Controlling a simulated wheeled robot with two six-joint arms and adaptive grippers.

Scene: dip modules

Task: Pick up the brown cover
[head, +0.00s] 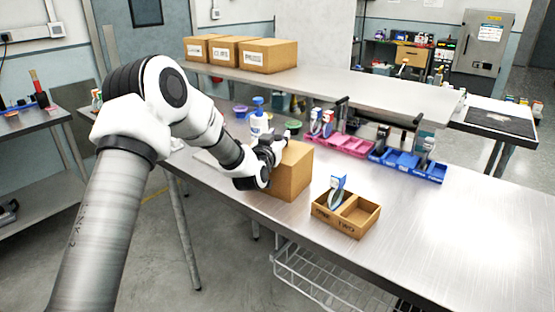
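The brown cover (292,172) looks like a plain cardboard-coloured box standing on the metal workbench (410,225), left of the middle. My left arm reaches in from the left. My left gripper (276,146) is at the cover's upper left side and hides part of its left face and top edge. I cannot tell whether the fingers touch the cover or are shut on it. My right gripper is not in view.
A brown two-compartment box (347,222) with a blue-and-white item upright in it stands right of the cover. Pink bins (350,146) and blue bins (408,166) line the back under a raised shelf (350,88). A white-and-blue bottle (259,122) stands behind the gripper. The bench's right side is clear.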

